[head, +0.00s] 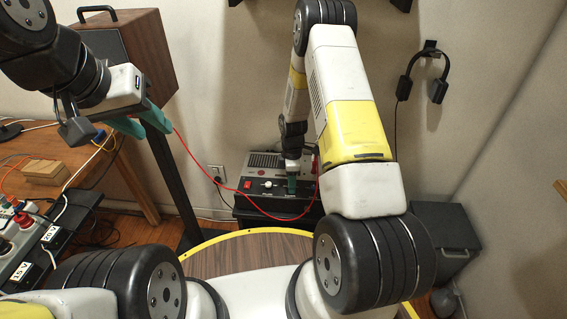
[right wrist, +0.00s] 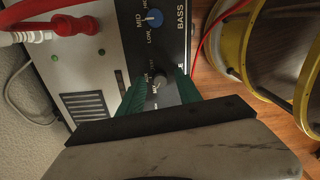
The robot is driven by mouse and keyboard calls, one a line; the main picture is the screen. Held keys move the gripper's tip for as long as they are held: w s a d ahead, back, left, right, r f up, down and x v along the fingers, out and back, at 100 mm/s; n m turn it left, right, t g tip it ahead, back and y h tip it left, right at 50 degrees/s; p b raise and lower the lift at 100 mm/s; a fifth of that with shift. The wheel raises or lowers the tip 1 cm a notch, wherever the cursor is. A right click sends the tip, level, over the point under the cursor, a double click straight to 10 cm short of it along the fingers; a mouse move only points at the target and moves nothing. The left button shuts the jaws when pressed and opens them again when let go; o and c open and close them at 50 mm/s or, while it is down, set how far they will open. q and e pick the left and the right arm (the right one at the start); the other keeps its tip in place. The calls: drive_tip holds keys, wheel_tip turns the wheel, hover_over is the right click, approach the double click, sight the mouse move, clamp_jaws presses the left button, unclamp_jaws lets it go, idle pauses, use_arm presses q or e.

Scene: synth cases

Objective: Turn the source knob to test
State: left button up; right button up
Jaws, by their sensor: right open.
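The amplifier (head: 267,165) stands on a dark stand near the back wall. In the right wrist view its dark panel (right wrist: 172,50) carries a blue-capped knob (right wrist: 153,18) marked MID and a grey knob (right wrist: 158,83). Small labels around the grey knob are partly hidden and too blurred to read surely; its pointer setting is unclear. My right gripper (right wrist: 161,92) is open, with one green finger on each side of the grey knob; contact cannot be told. It also shows at the panel in the head view (head: 291,184). My left gripper (head: 150,124) is open and empty, high at the left.
A red cable (head: 205,170) loops from the left toward the amplifier.

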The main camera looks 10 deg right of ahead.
drive_tip(key=shift+f, duration=0.2)
drive_tip(key=shift+c, duration=0.2)
clamp_jaws()
